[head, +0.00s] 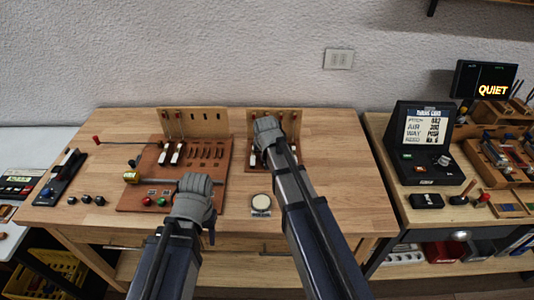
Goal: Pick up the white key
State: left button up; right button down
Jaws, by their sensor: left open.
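Two slim white keys stand side by side in the red-brown board left of centre; one is the left white key (164,154) and the other the right white key (177,154). More white pieces (253,159) show at the second, smaller board, partly hidden by my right gripper. My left gripper (195,184) is over the front right part of the red-brown board, nearer to me than the keys and apart from them. It is open, with its fingertips mostly hidden by its own body. My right gripper (267,126) is over the smaller board; its jaws are hidden from this view.
The red-brown board (130,198) has a row of dark slots and red and green knobs at its front. A round white-topped piece (261,203) sits between my arms. A tuning screen (424,130) stands on the right bench. The table's right side (345,185) is clear.

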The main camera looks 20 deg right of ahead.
jog(key=shift+r, duration=0.2)
dwell(0.3)
notch_tip(320, 180, up, 18)
jog(key=p, duration=1.8)
notch_tip(320, 180, down, 7)
jog(key=b, duration=0.7)
jog(key=shift+f, duration=0.15)
